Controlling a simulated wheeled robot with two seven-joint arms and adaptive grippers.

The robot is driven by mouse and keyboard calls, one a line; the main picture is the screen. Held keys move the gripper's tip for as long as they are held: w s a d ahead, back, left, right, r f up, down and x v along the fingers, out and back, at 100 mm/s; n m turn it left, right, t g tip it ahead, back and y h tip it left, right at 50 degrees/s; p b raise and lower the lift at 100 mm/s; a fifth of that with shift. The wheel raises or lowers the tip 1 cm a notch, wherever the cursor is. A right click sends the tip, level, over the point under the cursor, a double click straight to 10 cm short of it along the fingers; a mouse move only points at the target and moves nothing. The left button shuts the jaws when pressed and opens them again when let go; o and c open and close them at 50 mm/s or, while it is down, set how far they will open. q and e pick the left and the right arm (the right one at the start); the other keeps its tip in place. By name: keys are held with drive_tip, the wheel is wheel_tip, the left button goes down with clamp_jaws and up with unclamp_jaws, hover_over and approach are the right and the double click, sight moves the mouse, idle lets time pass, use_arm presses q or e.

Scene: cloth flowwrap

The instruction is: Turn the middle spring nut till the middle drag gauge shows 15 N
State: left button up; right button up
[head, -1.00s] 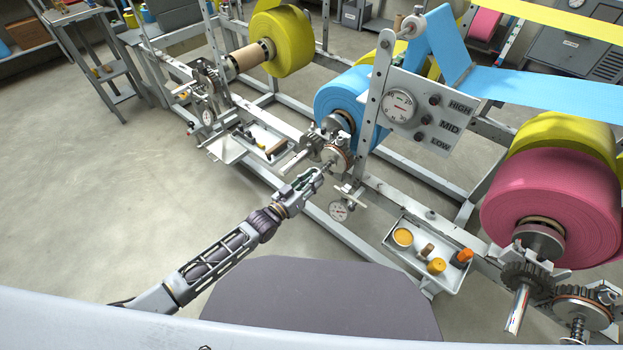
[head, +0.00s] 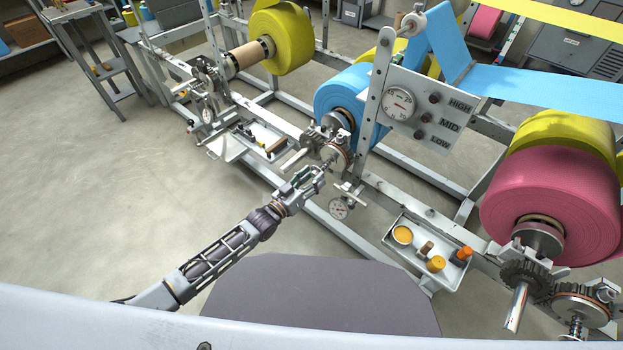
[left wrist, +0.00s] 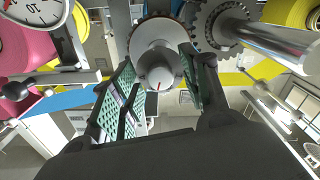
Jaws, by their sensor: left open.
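In the head view that disc (head: 336,156) is beside the blue roll. My left gripper (head: 312,179) is open, pointing at the nut. Its green-padded fingers (left wrist: 160,92) stand on either side of the nut; I cannot tell whether they touch it. The middle drag gauge (head: 339,208) hangs below the disc, too small to read there. In the left wrist view the gauge (left wrist: 30,22) is cut off. My right gripper is not in view.
A tray (head: 402,262) with orange and yellow parts sits right of the gauge. Another tray (head: 228,150) with tools is to the left. A board (head: 425,112) with a dial and HIGH, MID, LOW labels stands above. Open floor lies left of my arm.

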use_arm(q)
drive_tip(key=v, duration=1.2)
idle(0.6)
idle(0.6)
